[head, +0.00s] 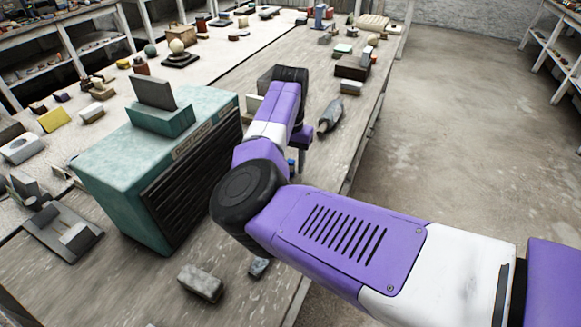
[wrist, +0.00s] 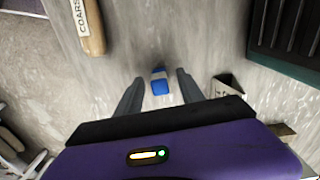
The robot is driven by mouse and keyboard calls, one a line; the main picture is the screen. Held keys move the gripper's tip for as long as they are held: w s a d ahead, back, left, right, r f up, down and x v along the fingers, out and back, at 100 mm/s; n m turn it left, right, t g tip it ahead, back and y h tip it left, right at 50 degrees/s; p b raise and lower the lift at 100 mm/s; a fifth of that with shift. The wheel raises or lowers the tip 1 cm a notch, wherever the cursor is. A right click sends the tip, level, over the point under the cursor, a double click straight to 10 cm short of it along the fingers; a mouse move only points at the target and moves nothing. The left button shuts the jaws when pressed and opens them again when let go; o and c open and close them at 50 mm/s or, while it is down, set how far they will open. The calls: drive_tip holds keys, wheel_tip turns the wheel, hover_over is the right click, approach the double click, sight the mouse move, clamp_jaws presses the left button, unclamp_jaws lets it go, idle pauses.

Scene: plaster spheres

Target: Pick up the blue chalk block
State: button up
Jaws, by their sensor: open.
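The blue chalk block (wrist: 160,87) lies on the grey worktop in the wrist view. It is small, with a blue body and a pale band at its far end. My gripper (wrist: 160,76) is open, with one finger to the left of the block and one to the right. The block shows in the gap, apart from both fingers; the height between them is hard to judge. In the head view my arm covers most of this spot, and a small blue patch beside the arm may be the block.
A handle labelled "COARS" (wrist: 90,27) lies at the upper left of the wrist view. A dark green case (wrist: 262,50) is at the right. A teal cabinet (head: 120,165) stands left of my arm, with a grey block (head: 201,282) in front. The worktop's right edge is close.

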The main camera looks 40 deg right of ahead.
sight(290, 161)
clamp_jaws()
drive_tip(key=shift+r, duration=0.15)
wheel_tip(290, 161, up, 20)
idle(0.7)
